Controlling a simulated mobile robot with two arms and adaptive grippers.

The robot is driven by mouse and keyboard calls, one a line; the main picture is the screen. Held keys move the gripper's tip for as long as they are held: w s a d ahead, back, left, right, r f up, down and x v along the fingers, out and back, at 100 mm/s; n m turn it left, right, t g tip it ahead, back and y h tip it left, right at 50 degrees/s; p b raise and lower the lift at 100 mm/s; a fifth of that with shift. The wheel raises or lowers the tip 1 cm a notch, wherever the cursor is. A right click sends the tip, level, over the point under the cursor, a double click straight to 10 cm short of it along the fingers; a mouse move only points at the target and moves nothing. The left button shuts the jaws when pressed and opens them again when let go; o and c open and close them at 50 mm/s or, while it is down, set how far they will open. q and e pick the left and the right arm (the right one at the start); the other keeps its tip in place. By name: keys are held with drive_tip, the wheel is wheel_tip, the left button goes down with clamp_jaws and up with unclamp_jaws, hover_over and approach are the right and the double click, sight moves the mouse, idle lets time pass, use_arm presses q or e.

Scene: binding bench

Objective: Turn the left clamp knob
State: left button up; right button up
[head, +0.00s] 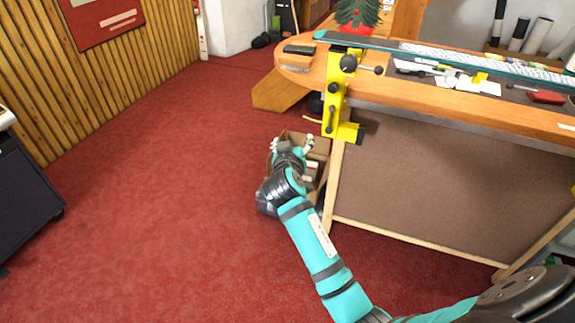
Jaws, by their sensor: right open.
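A yellow clamp (336,100) is fixed at the left end of the wooden bench and hangs below its edge. A round black knob (348,64) sits on its upper part, with a thin rod ending in a dark ball (378,70) to its right. My right gripper (292,143) is open, with its pale fingertips spread apart. It appears lower and to the left of the clamp, apart from the knob, in front of a cardboard box. Nothing shows between its fingers. My left gripper is out of view.
The cardboard box (322,146) stands by the bench leg, partly hidden by my right arm. The bench top (300,62) holds a long teal-edged strip (385,45), papers and a red item (545,97). Red carpet (150,200) at left is clear. A dark cabinet (25,200) stands far left.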

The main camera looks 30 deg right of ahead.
wheel_tip(320, 180, down, 8)
drive_tip(key=a+n+y, duration=0.1)
drive_tip(key=a+y, duration=0.1)
drive_tip(key=shift+r+n+g+p, duration=0.25)
drive_tip(key=shift+n+g+p, duration=0.15)
drive_tip(key=shift+p, duration=0.05)
drive_tip(key=shift+s, duration=0.1)
